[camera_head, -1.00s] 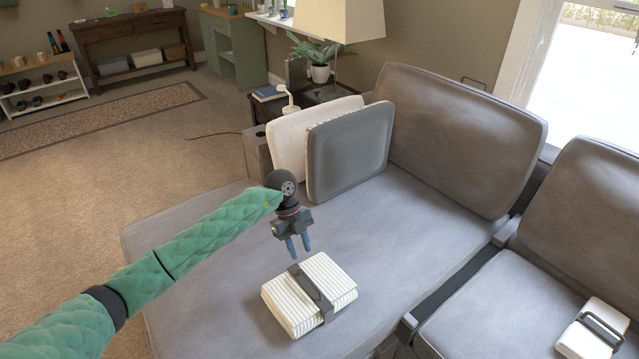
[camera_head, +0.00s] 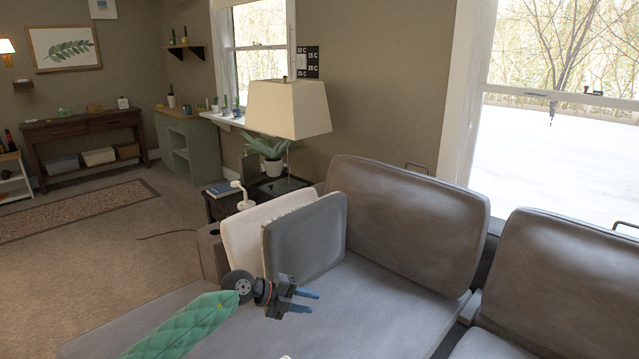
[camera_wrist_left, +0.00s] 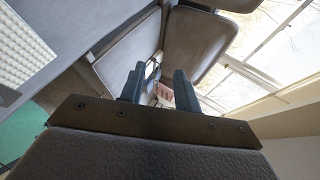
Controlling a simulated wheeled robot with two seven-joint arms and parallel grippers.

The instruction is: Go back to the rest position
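My left gripper (camera_head: 307,301) is above the grey sofa seat (camera_head: 375,310), in front of the pillows, with its blue fingers pointing right. Its two fingers (camera_wrist_left: 155,84) stand apart in the left wrist view, with nothing between them. A white ribbed bundle (camera_wrist_left: 22,52) lies on the sofa at the left of the wrist view, clear of the gripper. In the head view only a small white edge shows at the bottom. My right gripper is not in view.
A white pillow (camera_head: 240,240) and a grey pillow (camera_head: 330,235) lean at the sofa's left end. A side table (camera_head: 222,207) with a lamp (camera_head: 288,108) stands behind them. Open carpet (camera_head: 110,270) lies to the left.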

